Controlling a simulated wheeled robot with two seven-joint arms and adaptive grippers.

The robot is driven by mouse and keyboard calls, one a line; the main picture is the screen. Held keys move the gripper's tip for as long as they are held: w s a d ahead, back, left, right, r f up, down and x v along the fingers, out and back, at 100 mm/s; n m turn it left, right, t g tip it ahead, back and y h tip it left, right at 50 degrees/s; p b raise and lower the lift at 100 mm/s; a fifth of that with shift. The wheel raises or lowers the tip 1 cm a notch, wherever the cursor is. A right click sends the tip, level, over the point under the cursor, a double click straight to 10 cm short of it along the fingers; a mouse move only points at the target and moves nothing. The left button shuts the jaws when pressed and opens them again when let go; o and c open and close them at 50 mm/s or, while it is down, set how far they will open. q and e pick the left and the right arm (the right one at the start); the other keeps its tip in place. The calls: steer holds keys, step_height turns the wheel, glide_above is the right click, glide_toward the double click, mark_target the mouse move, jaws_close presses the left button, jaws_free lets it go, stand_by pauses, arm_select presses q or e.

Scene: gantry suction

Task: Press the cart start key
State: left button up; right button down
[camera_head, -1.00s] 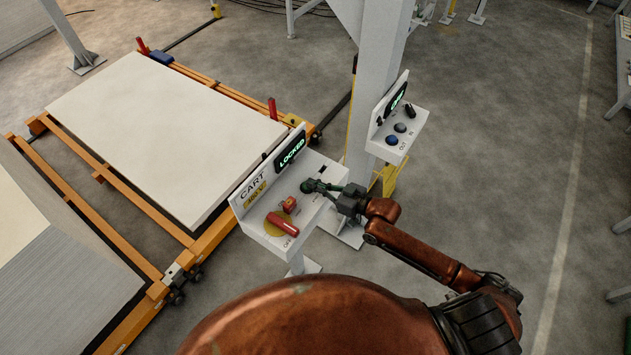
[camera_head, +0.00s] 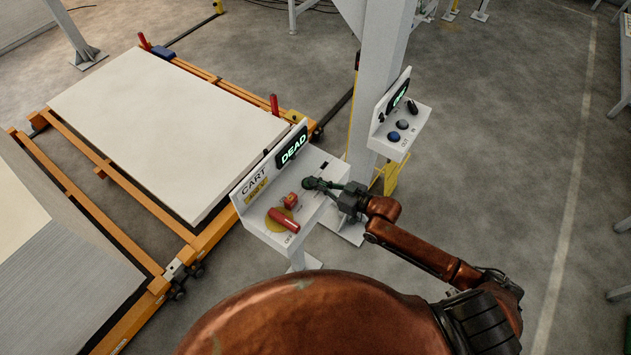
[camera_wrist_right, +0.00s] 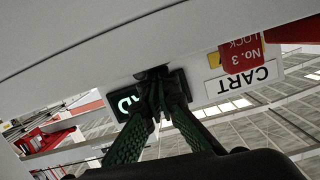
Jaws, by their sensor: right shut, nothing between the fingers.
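The cart control box (camera_head: 312,208) is a white box on a post, with a CART label (camera_head: 254,185) and a lit display (camera_head: 292,149) reading DEAD. A red handle (camera_head: 283,220) lies over a yellow disc on its top, with a small red block (camera_head: 290,201) beside it. My right gripper (camera_head: 309,184) is shut and empty, its green fingertips low over the box top, right of the red block. In the right wrist view the fingers (camera_wrist_right: 160,88) meet at a dark patch; I cannot tell whether they touch a key. The start key is not clearly visible. My left gripper is out of view.
A second box (camera_head: 398,127) with blue and dark buttons is on the grey pillar (camera_head: 377,75) behind. The orange cart frame (camera_head: 205,240) with a pale slab (camera_head: 165,130) stands left. In the right wrist view a red No. 3 LOCK tag (camera_wrist_right: 242,54) hangs near the label.

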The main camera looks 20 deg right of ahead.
steer(key=r+p, duration=0.2)
steer(key=r, duration=0.1)
steer(key=shift+d+r, duration=0.15)
steer(key=shift+d, duration=0.05)
arm_select(q)
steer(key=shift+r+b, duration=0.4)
steer(key=shift+b, duration=0.55)
arm_select(e)
steer(key=v, duration=1)
steer(key=shift+r, duration=0.2)
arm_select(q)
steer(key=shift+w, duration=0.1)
arm_select(e)
steer(key=shift+w+d, duration=0.1)
